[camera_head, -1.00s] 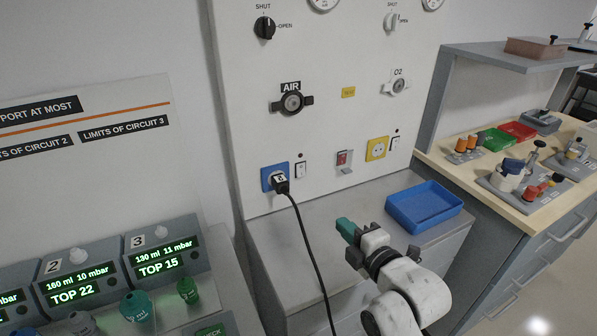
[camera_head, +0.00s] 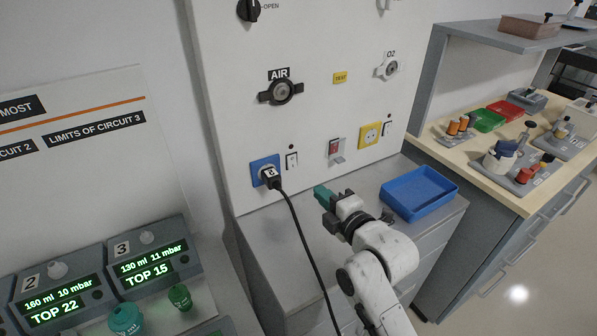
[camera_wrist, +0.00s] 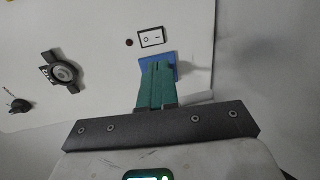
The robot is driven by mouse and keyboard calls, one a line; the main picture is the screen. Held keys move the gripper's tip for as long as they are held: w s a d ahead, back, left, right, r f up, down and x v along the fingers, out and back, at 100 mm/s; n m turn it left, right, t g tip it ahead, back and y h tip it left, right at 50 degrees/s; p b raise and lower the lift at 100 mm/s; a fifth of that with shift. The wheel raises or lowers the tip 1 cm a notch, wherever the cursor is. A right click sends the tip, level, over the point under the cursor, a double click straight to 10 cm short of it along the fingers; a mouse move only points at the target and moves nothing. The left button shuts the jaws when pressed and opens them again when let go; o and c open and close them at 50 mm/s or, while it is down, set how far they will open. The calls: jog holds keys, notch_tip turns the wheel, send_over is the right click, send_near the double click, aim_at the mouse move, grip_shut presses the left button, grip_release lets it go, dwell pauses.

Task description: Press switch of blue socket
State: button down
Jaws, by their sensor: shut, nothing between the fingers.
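The blue socket (camera_head: 258,172) is low on the white wall panel, with a black plug (camera_head: 268,175) and cable in it. Its white rocker switch (camera_head: 292,160) is just to its right, under a small dark dot. My gripper (camera_head: 319,190), with green fingers, is shut and empty. It is below and right of the switch in the head view, apart from it. In the wrist view the green fingertips (camera_wrist: 157,66) point at the panel and cover most of the blue socket (camera_wrist: 174,58). The switch (camera_wrist: 152,37) shows clear just above them; the plug is hidden.
A red switch with a bracket (camera_head: 335,150) and a yellow socket (camera_head: 369,134) with its own switch are further right. A blue tray (camera_head: 418,194) stands on the grey cabinet. The black cable (camera_head: 300,235) hangs left of my arm. The AIR valve (camera_head: 281,92) sticks out above.

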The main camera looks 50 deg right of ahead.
aim_at(293, 168)
jog(key=p+x, duration=0.1)
jog(key=x, duration=1)
jog(key=shift+w+p, duration=0.15)
jog(key=shift+p, duration=0.15)
jog(key=shift+f, duration=0.1)
